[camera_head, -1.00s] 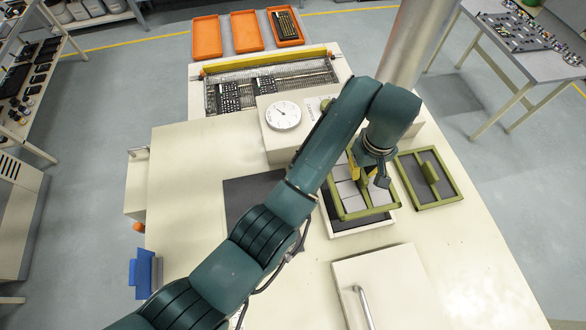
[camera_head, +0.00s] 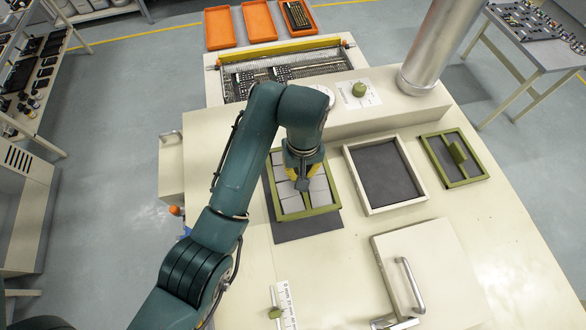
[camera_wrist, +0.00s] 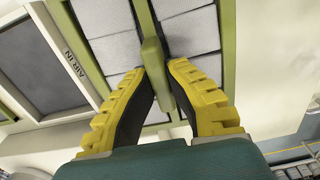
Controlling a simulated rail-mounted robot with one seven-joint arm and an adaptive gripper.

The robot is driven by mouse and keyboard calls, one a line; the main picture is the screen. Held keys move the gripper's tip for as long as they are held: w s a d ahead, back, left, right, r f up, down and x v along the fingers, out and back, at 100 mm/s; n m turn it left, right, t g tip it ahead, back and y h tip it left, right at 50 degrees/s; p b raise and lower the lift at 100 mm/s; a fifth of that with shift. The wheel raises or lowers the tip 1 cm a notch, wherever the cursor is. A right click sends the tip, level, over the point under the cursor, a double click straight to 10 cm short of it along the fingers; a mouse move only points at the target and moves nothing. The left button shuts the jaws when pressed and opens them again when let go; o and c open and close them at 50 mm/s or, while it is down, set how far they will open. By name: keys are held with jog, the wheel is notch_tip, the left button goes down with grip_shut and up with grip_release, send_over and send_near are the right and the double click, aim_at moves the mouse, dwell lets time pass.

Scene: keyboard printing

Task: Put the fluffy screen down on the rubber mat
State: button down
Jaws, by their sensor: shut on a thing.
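The fluffy screen (camera_head: 318,198) is a green frame filled with pale grey pads, with a green handle bar across its middle. My gripper (camera_head: 302,183) is shut on that handle (camera_wrist: 153,60), with its yellow-backed fingers on both sides of it in the wrist view. The rubber mat (camera_head: 310,229) is a flat dark grey sheet on the cream worktop. I cannot tell whether the screen touches the mat.
A cream tray (camera_head: 423,195) with a dark floor stands open just right of the screen. Further right lies another green frame with a handle (camera_head: 457,152). A cream lid with a metal handle (camera_head: 440,250) lies at the near right. A metal pipe (camera_head: 430,45) rises at the back.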

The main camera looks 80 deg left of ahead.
jog(key=shift+s+a+f, duration=0.1)
jog(key=shift+s+f, duration=0.05)
jog(key=shift+f, duration=5)
jog(key=shift+f, duration=0.15)
jog(key=c, duration=1.2)
grip_release()
jog(key=shift+c, duration=0.2)
notch_tip(320, 180, up, 12)
jog(key=shift+r, duration=0.15)
